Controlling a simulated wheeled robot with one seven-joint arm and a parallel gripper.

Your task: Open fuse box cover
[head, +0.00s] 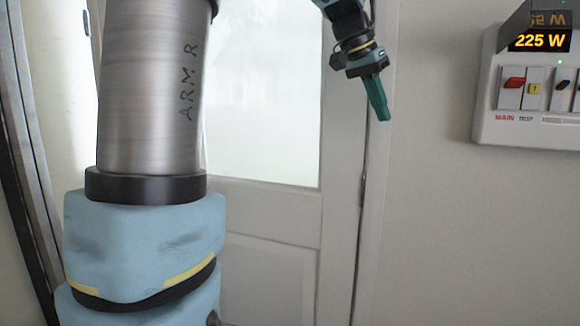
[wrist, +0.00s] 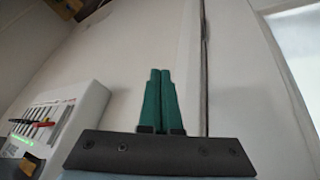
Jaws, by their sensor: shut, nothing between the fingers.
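The fuse box (head: 488,128) is a white unit on the wall at the right edge of the head view, partly cut off. Its dark cover (head: 545,15) juts out at the top and mirrors the lit "225 W" display, so it looks raised. The switches below it show uncovered. The fuse box also shows at the lower left in the wrist view (wrist: 88,100). My gripper (head: 381,112) is shut and empty, its green fingers pointing down, left of the fuse box and apart from it. The fingers also show together in the wrist view (wrist: 160,78).
A white door (head: 270,215) with a frosted pane (head: 262,100) stands behind my arm. Its frame is near my gripper. The bare wall (head: 430,200) between the door and the fuse box is clear.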

